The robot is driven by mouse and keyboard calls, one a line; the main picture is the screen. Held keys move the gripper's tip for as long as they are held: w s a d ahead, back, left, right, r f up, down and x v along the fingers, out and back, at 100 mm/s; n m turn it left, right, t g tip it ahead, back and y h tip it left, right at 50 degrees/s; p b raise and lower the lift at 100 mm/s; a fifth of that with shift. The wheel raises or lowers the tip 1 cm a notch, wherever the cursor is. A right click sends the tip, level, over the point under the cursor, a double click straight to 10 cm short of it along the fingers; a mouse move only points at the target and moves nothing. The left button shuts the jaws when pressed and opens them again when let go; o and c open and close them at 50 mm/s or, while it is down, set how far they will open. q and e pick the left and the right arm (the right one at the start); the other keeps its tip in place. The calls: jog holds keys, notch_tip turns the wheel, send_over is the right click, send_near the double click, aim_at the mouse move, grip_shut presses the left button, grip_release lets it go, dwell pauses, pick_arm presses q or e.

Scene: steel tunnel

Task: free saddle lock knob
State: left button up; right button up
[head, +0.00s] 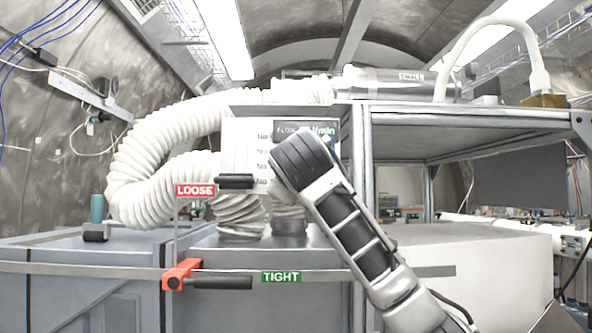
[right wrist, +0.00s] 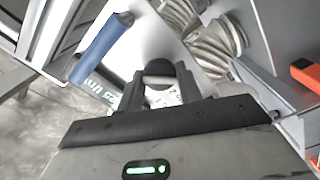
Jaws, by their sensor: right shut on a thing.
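An orange-red clamp (head: 182,275) sits on a grey rail (head: 90,268) at the lower left of the head view. A black lever grip (head: 222,282) points right from it toward the green TIGHT label (head: 281,277). A red LOOSE label (head: 195,190) stands above on a thin post, beside a black bar (head: 236,181). My right gripper (head: 300,160) is before the white panel; its fingertips are hidden there. In the right wrist view its jaws (right wrist: 160,90) are shut on a dark rounded knob-like piece (right wrist: 158,68). I cannot tell whether this is the saddle lock knob.
White corrugated hoses (head: 165,140) loop behind the clamp. A metal shelf (head: 460,112) stands to the right, over a pale box (head: 490,260). In the wrist view, a blue cylinder (right wrist: 100,47) is at upper left and an orange part (right wrist: 305,74) at right.

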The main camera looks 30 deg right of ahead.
pick_arm(q)
jog(key=shift+d, duration=0.1)
pick_arm(e)
jog(key=n, duration=0.4)
jog(key=shift+a+n, duration=0.1)
jog(key=shift+n, duration=0.3)
jog(key=shift+f, duration=0.1)
jog(key=o, duration=1)
pick_arm(q)
jog(key=shift+n+t+h, duration=0.4)
jog(key=shift+t+h, duration=0.2)
jog(key=f+b, duration=0.1)
jog(key=b, duration=0.3)
jog(key=d+f+b, duration=0.1)
jog(key=f+b, duration=0.1)
jog(key=b, duration=0.3)
jog(key=w+d+f+b, duration=0.1)
jog(key=f+b, duration=0.1)
jog(key=b, duration=0.2)
jog(key=shift+d+f+b, duration=0.15)
jog(key=shift+f+b, duration=0.05)
jog(key=shift+b, duration=0.2)
pick_arm(e)
jog(key=v, duration=1.6)
